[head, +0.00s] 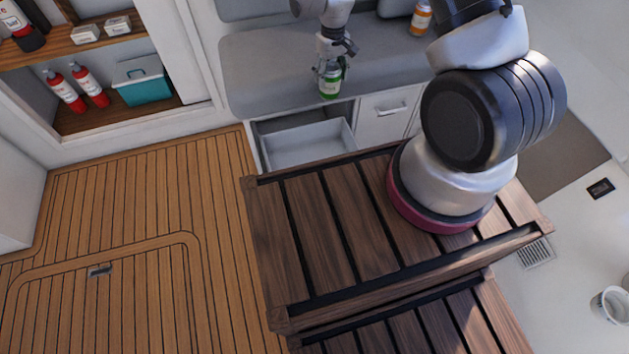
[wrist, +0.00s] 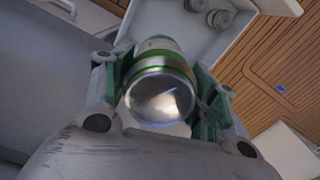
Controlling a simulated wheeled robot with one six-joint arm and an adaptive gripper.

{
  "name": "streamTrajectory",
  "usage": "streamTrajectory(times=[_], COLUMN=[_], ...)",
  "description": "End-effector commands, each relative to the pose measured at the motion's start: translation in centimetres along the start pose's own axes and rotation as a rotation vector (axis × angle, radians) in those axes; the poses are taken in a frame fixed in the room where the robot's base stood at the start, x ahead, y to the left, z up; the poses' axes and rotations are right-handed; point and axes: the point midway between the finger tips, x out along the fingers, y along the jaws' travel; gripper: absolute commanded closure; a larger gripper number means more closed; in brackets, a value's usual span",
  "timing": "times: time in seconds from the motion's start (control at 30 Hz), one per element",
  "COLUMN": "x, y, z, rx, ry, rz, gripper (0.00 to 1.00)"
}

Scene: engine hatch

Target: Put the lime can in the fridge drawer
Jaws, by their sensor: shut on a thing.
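The lime can (head: 330,82), green with a silver end, is held in my gripper (head: 331,65). It also shows in the wrist view (wrist: 160,84), between the two fingers, with its silver end toward the camera. My gripper is shut on it. In the head view the can is above and slightly right of the open fridge drawer (head: 308,146), in front of the grey counter's front edge or over it; I cannot tell which. In the wrist view the drawer (wrist: 190,32) lies beyond the can, with small cans (wrist: 218,18) inside at its far end.
An orange-labelled bottle (head: 421,18) stands on the grey counter (head: 265,75). A closed drawer (head: 388,112) with a handle is right of the open one. A slatted wooden box (head: 330,235) is in front. The left shelves hold red bottles (head: 90,85) and a teal box (head: 143,82).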

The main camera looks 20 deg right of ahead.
Motion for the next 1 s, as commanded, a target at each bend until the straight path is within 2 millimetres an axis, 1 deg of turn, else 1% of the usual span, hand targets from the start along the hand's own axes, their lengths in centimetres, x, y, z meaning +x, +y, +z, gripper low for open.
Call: streamTrajectory(times=[0.03,0.17,0.23,0.4,0.5,0.6,0.77,0.87,0.97,1.0], x=[1.5,5.1,7.3,12.9,15.7,17.9,20.0,21.7,24.3,25.5], y=[-0.5,-1.7,-2.4,-4.2,-4.9,-5.4,-5.8,-5.9,-5.8,-5.8], z=[0.0,-0.3,-0.4,0.1,0.3,0.5,0.6,0.7,0.7,0.8], rx=[-0.035,-0.130,-0.188,-0.337,-0.414,-0.477,-0.531,-0.542,-0.542,-0.541], ry=[-0.005,-0.005,-0.005,-0.006,-0.004,-0.003,0.000,-0.002,-0.002,-0.002], rz=[0.000,-0.001,-0.001,-0.001,-0.001,-0.001,0.000,-0.001,-0.001,-0.001], gripper=[0.78,0.78,0.78,0.78,0.78,0.78,0.78,0.78,0.78,0.78])
